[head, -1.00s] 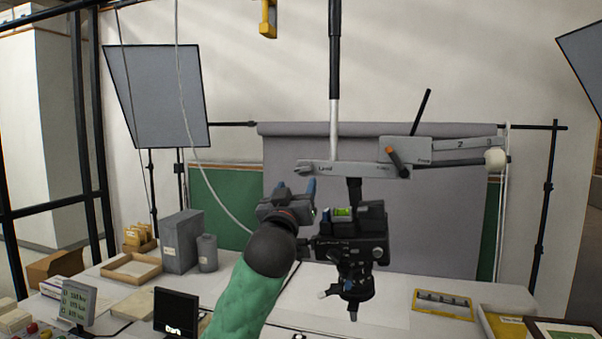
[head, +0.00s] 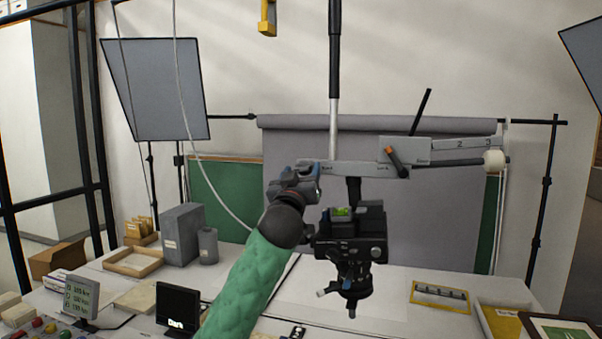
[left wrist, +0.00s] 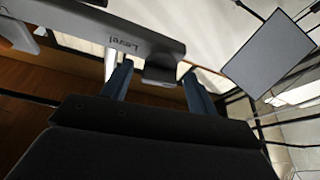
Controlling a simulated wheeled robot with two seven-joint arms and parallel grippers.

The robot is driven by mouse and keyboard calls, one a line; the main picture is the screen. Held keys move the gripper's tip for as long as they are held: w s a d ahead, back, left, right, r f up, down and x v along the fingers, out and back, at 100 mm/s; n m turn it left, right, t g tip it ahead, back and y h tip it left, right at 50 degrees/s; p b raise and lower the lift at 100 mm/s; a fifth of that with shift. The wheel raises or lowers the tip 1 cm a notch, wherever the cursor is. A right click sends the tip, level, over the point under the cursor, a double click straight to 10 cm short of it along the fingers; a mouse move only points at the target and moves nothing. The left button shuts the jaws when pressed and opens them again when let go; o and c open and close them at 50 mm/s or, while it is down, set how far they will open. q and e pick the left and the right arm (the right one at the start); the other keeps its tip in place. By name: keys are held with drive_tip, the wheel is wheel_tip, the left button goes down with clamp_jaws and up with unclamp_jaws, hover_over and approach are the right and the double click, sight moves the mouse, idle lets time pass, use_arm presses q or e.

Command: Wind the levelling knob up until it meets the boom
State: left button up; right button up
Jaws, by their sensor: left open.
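The grey boom (head: 360,169) hangs from a dark column above the table. In the left wrist view its end (left wrist: 95,28) carries the word "Level". A small grey piece, seemingly the levelling knob (left wrist: 160,70), sits by that end, between my left fingers. I cannot tell whether a gap separates it from the boom. My left gripper (head: 308,170) is open at the boom's left end, with one blue finger on each side of the knob in the left wrist view (left wrist: 157,66). In the head view the gripper hides the knob. My right gripper is not in view.
A black camera (head: 350,238) hangs under the boom, close right of my left arm. An orange-tipped lever (head: 394,158) and a pale roller (head: 495,160) are on the boom's right part. A small screen (head: 178,309) and grey boxes (head: 181,236) stand on the table at left.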

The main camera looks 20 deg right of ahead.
use_arm(q)
drive_tip(key=c, duration=1)
